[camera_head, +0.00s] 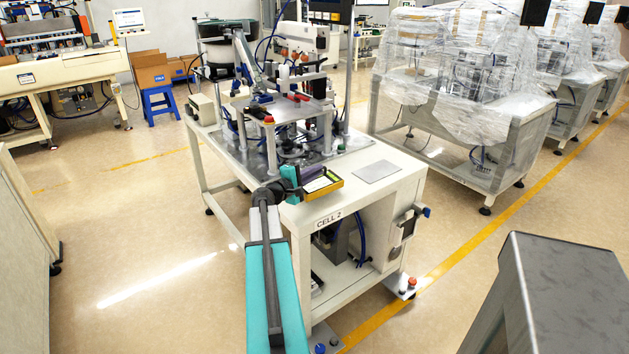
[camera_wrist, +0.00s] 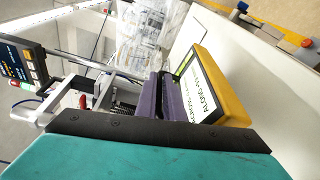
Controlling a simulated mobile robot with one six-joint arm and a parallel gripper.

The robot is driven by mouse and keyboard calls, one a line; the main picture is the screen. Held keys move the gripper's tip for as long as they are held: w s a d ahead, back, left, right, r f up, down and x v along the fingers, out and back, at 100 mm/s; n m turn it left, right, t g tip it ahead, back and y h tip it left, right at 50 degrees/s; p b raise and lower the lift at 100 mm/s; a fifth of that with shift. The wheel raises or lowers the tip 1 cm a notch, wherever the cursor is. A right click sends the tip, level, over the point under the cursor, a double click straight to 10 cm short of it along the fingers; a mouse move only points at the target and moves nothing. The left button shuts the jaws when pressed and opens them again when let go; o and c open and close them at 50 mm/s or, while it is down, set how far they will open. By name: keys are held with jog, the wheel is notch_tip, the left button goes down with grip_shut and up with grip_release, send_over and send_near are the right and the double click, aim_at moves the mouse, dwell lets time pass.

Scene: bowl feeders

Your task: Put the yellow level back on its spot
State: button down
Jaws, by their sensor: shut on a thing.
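The yellow level (camera_head: 321,184) shows by the front left corner of the white table of cell 2. It has a yellow body, a dark edge and a pale label. In the wrist view, the level (camera_wrist: 236,105) lies just past my purple fingers, with its printed label and a yellow-green strip facing the camera. My gripper (camera_head: 300,181) is shut on the level and holds it at the table's front edge. In the wrist view the fingers (camera_wrist: 172,98) hide the near edge of the level. I cannot tell whether the level touches the table.
A flat grey plate (camera_head: 377,171) lies on the white tabletop (camera_head: 400,165) to the right. The feeder fixture (camera_head: 290,110) with posts and a red button stands behind. A grey box-like surface (camera_head: 570,290) is at the near right. Open floor lies left of the table.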

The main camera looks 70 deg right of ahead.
jog(key=shift+w+d, duration=0.25)
jog(key=shift+f+p, duration=0.35)
jog(key=shift+f, duration=1.4)
jog(key=c, duration=1.9)
grip_release()
jog(key=shift+f, duration=0.1)
jog(key=shift+o, duration=0.2)
jog(key=shift+a, duration=0.1)
jog(key=b+v, duration=0.2)
jog(key=v, duration=0.9)
jog(key=shift+w+a, duration=0.1)
jog(key=shift+a, duration=0.3)
jog(key=shift+w, duration=0.1)
